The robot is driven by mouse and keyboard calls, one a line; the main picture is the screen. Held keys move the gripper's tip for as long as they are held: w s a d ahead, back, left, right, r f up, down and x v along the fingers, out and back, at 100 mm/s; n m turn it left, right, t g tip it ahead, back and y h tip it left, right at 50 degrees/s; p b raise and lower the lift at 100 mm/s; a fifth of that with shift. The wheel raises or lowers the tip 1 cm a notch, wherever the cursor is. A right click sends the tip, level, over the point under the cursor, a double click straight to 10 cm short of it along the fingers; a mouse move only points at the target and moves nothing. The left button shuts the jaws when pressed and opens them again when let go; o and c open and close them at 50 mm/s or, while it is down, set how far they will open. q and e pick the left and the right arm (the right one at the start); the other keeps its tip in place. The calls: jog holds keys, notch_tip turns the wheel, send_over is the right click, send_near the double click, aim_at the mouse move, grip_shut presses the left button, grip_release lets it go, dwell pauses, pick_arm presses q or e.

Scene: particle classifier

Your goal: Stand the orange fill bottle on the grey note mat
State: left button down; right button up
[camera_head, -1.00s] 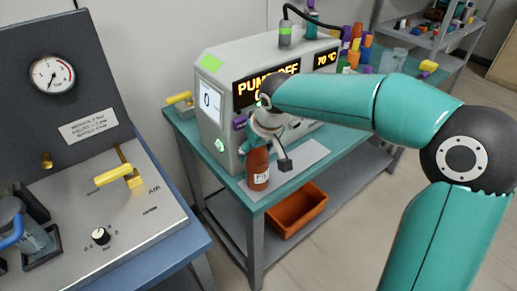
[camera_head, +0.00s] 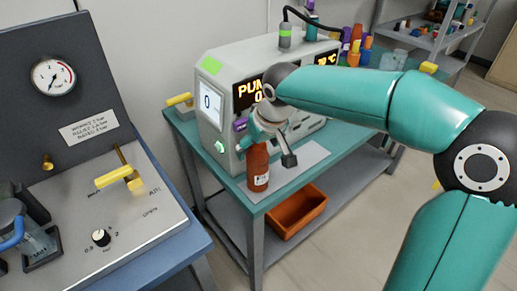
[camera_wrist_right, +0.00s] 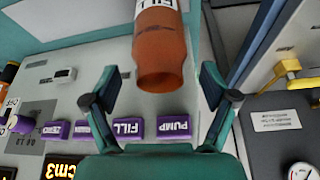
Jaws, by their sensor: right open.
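The orange fill bottle (camera_head: 257,168) stands upright on the near left end of the grey note mat (camera_head: 305,158), on the teal bench in front of the machine. In the right wrist view the bottle (camera_wrist_right: 160,55) shows its bare orange end towards me and part of its white FILL label. My right gripper (camera_head: 268,146) is just above the bottle in the head view, with one dark fingertip right of it. In the right wrist view the gripper (camera_wrist_right: 160,85) is open, with gaps between the bottle and both fingers. My left gripper is not in view.
The grey machine (camera_head: 213,130) with its displays stands close behind the mat. An orange bin (camera_head: 297,212) lies on the lower shelf. A gauge panel with a yellow lever (camera_head: 118,178) is at the left. Coloured bottles (camera_head: 355,45) stand at the bench's far end.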

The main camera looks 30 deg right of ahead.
jog(key=v, duration=0.9)
jog(key=shift+p, duration=0.4)
jog(key=shift+r, duration=0.1)
